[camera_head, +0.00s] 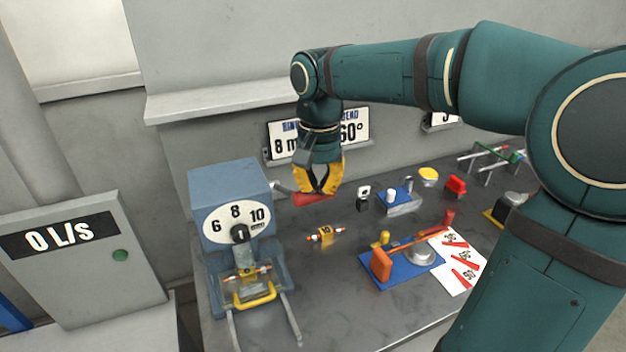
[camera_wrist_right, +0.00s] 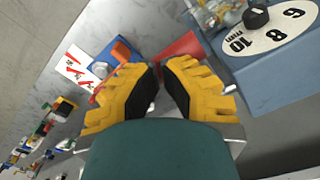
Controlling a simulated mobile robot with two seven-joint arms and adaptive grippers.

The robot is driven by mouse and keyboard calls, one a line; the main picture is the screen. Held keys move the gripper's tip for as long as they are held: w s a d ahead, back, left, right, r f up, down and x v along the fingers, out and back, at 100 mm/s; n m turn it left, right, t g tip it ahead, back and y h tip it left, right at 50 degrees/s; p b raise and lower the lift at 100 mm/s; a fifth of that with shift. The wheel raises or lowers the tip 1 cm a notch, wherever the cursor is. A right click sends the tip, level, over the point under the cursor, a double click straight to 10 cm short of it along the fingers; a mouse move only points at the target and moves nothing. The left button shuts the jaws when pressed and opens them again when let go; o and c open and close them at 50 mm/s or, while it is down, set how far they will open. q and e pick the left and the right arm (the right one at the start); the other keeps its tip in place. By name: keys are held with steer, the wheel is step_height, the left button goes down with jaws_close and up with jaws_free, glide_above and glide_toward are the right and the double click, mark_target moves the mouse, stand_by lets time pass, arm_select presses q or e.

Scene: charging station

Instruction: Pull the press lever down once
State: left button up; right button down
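The press is a blue machine (camera_head: 228,185) with a white 6-8-10 dial on its front, at the left of the bench. Its lever has a red handle (camera_head: 312,199) on a short grey arm at the press's right side. The handle also shows in the right wrist view (camera_wrist_right: 182,47), just beyond the fingertips. My right gripper (camera_head: 319,191) points down directly over the red handle, with its yellow fingers drawn together at the tips. I see nothing held between them. Whether the tips touch the handle is unclear. My left gripper is out of view.
A small orange-white part (camera_head: 326,235) lies on the bench right of the press. A blue fixture with an orange lever (camera_head: 410,272) and a marked white card (camera_head: 462,262) lie further right. A grey cabinet reading "0 L/S" (camera_head: 85,265) stands at the left.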

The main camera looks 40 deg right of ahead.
steer(key=shift+s+f+b, duration=0.25)
steer(key=shift+f+b, duration=0.2)
steer(key=shift+f, duration=0.3)
steer(key=shift+s+a+f+b, duration=0.1)
steer(key=shift+s+f+b, duration=0.1)
steer(key=shift+f+b, duration=0.4)
steer(key=shift+s+a+f+b, duration=0.15)
steer(key=shift+f+b, duration=0.2)
steer(key=shift+f, duration=0.45)
steer(key=shift+s+f+b, duration=0.25)
steer(key=shift+f+b, duration=0.7)
steer(key=shift+f, duration=0.3)
steer(key=shift+s+f+b, duration=0.1)
steer(key=shift+f+b, duration=0.8)
steer(key=shift+f, duration=0.25)
